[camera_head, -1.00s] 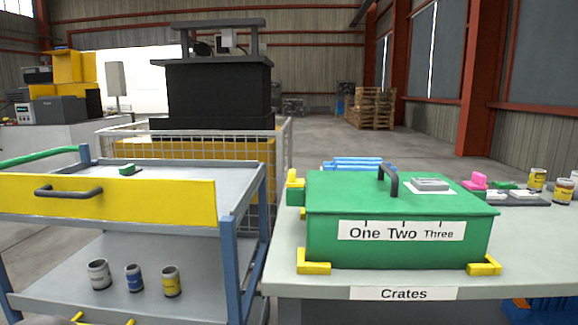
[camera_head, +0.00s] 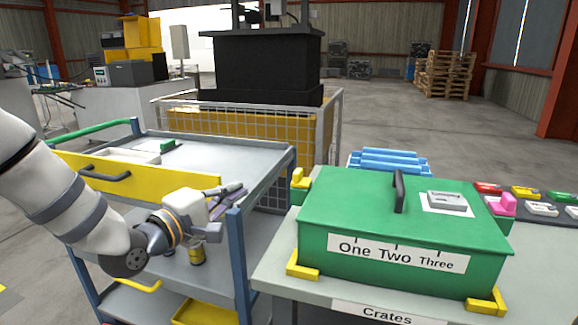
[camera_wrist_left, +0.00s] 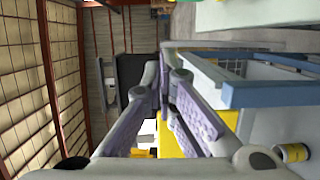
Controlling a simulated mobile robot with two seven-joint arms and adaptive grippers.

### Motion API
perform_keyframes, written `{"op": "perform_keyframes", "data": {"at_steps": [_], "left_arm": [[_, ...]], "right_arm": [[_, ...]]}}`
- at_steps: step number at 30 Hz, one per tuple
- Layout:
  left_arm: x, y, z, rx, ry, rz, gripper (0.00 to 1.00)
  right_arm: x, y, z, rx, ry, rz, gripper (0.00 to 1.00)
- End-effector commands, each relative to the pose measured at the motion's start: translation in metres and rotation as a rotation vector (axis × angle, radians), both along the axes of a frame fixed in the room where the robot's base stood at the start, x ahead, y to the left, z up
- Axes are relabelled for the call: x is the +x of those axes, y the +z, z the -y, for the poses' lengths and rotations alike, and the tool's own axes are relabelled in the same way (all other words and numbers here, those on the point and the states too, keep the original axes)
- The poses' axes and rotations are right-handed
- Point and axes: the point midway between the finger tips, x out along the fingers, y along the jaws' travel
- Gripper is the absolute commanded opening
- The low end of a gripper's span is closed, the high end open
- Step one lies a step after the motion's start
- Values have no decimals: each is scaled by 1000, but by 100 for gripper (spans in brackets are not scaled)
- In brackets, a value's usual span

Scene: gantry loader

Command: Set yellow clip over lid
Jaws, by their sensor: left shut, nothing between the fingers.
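The green crate (camera_head: 330,258) has a flat green lid (camera_head: 350,190) with a black handle (camera_head: 399,190), and stands on the grey table. I cannot tell which yellow piece is the clip. One small yellow piece (camera_head: 525,192) lies on a dark tray at the right, and a yellow block (camera_head: 300,179) stands at the crate's back left corner. My left gripper (camera_head: 232,190) is over the trolley, left of the crate, apart from it. It is shut and empty; its fingers also show in the left wrist view (camera_wrist_left: 166,85). My right gripper is out of view.
The blue-framed trolley (camera_head: 240,260) stands left of the table, with a yellow drawer front (camera_head: 95,172) and a yellow can (camera_head: 196,254). A pink piece (camera_head: 503,205) and a red piece (camera_head: 487,188) are right of the lid. Blue bins (camera_head: 390,162) are behind the crate.

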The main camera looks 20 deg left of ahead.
Motion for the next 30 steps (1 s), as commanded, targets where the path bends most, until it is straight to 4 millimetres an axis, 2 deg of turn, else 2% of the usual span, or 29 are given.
{"op": "perform_keyframes", "data": {"at_steps": [2,13,17,27,30], "left_arm": [[1,7,-1,-12,0,12,0],[7,3,1,-9,-1,8,0],[28,0,8,-8,-3,5,0],[99,-1,28,-7,-2,5,0],[97,5,47,-9,-4,9,0]], "right_arm": [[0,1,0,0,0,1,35],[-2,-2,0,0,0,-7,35],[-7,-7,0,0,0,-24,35],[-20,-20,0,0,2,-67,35],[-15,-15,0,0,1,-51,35]]}}
